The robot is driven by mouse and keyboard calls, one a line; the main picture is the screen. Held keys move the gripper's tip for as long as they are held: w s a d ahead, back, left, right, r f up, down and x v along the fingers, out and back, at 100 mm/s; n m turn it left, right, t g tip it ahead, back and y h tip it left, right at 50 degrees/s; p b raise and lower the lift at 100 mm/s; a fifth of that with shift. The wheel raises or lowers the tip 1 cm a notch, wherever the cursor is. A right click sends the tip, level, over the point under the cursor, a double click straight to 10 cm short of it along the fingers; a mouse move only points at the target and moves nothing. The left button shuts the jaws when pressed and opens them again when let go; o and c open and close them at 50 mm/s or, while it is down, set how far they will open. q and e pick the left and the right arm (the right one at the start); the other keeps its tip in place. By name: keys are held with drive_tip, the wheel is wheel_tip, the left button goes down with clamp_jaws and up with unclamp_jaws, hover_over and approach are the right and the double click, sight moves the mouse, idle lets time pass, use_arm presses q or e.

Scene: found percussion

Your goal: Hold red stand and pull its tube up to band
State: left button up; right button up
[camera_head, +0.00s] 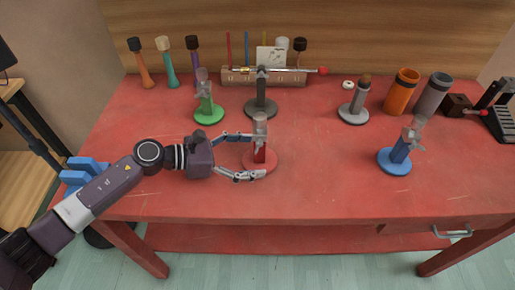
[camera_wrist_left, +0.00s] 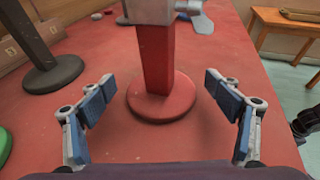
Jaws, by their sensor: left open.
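The red stand (camera_head: 261,160) stands upright on the red table, with a round red base, a red post and a grey clamp and tube (camera_head: 260,127) on top. In the left wrist view the red stand (camera_wrist_left: 158,75) is in the middle, with its grey clamp and lever (camera_wrist_left: 170,12) at the top edge. My left gripper (camera_head: 258,155) is open, its fingers on either side of the red stand's post. In the left wrist view the left gripper's blue-padded fingers (camera_wrist_left: 160,97) are apart from the post. I cannot make out a band. My right gripper is not in view.
A green stand (camera_head: 205,113), a dark grey stand (camera_head: 262,100), a light grey stand (camera_head: 353,110) and a blue stand (camera_head: 396,157) stand around. Orange and grey cups (camera_head: 402,92) are at the back right. A wooden rack (camera_head: 240,78) is at the back. The front table is clear.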

use_arm(q)
drive_tip(key=shift+w+d+f, duration=0.15)
drive_tip(key=shift+w+d, duration=0.05)
drive_tip(key=shift+d, duration=0.35)
drive_tip(key=shift+c, duration=0.3)
drive_tip(key=c, duration=1.8)
